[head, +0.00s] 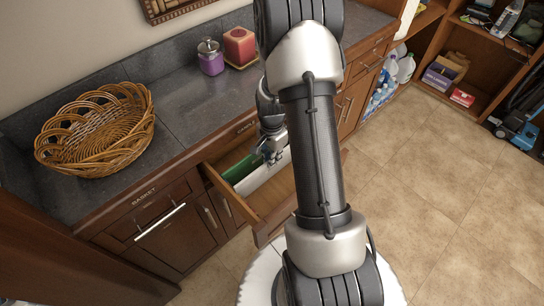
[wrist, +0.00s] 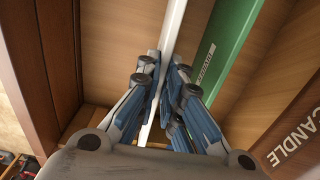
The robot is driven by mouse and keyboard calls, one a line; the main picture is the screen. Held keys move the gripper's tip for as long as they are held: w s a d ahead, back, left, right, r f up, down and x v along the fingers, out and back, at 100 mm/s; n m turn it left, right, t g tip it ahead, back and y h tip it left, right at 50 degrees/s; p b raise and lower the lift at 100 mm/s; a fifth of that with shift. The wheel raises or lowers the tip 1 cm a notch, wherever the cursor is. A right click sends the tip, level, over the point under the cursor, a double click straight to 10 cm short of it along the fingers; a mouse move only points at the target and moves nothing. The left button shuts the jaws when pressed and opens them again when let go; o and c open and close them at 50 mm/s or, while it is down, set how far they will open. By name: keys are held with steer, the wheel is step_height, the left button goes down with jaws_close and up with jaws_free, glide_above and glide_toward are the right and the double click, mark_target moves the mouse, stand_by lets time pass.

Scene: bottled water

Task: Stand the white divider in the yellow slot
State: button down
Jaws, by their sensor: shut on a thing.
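The white divider (head: 264,173) is in the open wooden drawer (head: 277,213). It also shows in the wrist view (wrist: 174,25) as a narrow strip seen edge-on, running between my fingers. My gripper (head: 271,155) is shut on the white divider; its fingertips (wrist: 162,78) lie on both sides of the strip in the wrist view. The green divider (head: 238,168) stands beside it in the drawer, to its left in the head view and to its right in the wrist view (wrist: 228,45). I cannot make out a yellow slot in either view. The divider's lower edge is hidden.
The drawer walls (wrist: 60,50) are close around my gripper. A wicker basket (head: 97,131), a purple jar (head: 211,58) and a red candle (head: 240,45) stand on the dark counter (head: 185,103). The tiled floor (head: 440,210) at right is clear.

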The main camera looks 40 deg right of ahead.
steer(key=shift+f+b, duration=0.55)
steer(key=shift+f, duration=0.2)
steer(key=c, duration=1.7)
jaws_free()
steer(key=shift+o, duration=0.2)
step_height(320, 180, up, 12)
